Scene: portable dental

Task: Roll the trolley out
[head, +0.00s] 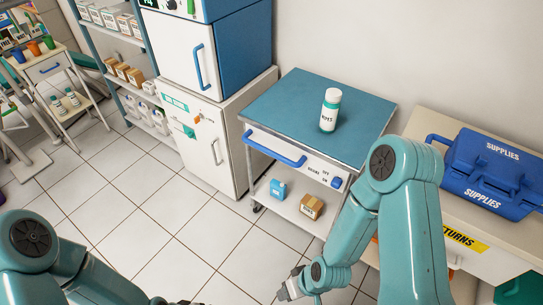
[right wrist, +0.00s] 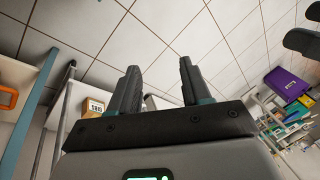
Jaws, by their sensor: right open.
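The trolley (head: 318,105) stands against the wall right of the white cabinet. It has a blue-green top, a blue front handle (head: 274,147), a panel marked BRAKE OFF/ON with a blue knob (head: 337,182), and a lower shelf. A blue container (head: 278,189) and a cardboard box (head: 311,207) sit on the shelf; the box also shows in the right wrist view (right wrist: 93,107). My right gripper (right wrist: 157,72) is open and empty, low in front of the trolley. My left gripper is out of view; only its arm shows.
The white cabinet (head: 205,150) stands close on the trolley's left. A counter with a blue SUPPLIES case (head: 490,172) is on the right. A small side cart (head: 62,75) is far left. The tiled floor (head: 150,220) ahead is clear.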

